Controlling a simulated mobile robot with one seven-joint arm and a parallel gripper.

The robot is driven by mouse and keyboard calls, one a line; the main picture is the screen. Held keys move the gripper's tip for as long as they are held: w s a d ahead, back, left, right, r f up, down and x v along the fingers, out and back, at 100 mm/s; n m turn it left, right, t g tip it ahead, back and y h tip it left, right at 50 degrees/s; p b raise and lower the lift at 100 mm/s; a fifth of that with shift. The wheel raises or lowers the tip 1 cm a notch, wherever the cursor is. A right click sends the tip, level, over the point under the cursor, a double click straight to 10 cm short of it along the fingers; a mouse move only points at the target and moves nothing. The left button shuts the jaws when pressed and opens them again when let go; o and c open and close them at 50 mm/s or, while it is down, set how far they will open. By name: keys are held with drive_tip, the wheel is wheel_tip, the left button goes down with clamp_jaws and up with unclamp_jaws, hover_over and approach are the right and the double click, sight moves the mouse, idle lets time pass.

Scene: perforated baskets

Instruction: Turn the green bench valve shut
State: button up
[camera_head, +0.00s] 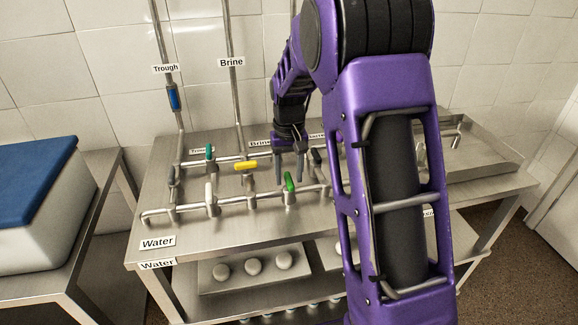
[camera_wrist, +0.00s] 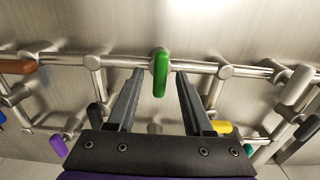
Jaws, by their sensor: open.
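The green bench valve's lever (camera_head: 289,182) sits on the front horizontal pipe of the steel bench. In the wrist view the green lever (camera_wrist: 160,74) is near the top middle and lies across the pipe, not along it. My gripper (camera_head: 290,171) is open and points down at the bench, just above or behind the lever. In the wrist view my gripper's fingers (camera_wrist: 160,80) stand on either side of the lever, with a gap on both sides. I cannot tell how far the fingertips are above the lever.
Other levers stand close by: yellow (camera_head: 246,165), teal (camera_head: 210,153) and white (camera_head: 210,194). A blue lever (camera_head: 174,98) is on the upright pipe. The wrist view also shows a purple lever (camera_wrist: 59,145) and a brown one (camera_wrist: 17,67). The bench's front strip (camera_head: 235,232) is clear.

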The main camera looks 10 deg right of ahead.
sight(289, 178)
wheel_tip(289, 178, up, 17)
drive_tip(key=p, duration=0.1)
drive_tip(key=shift+r+p, duration=0.2)
drive_tip(key=shift+p, duration=0.15)
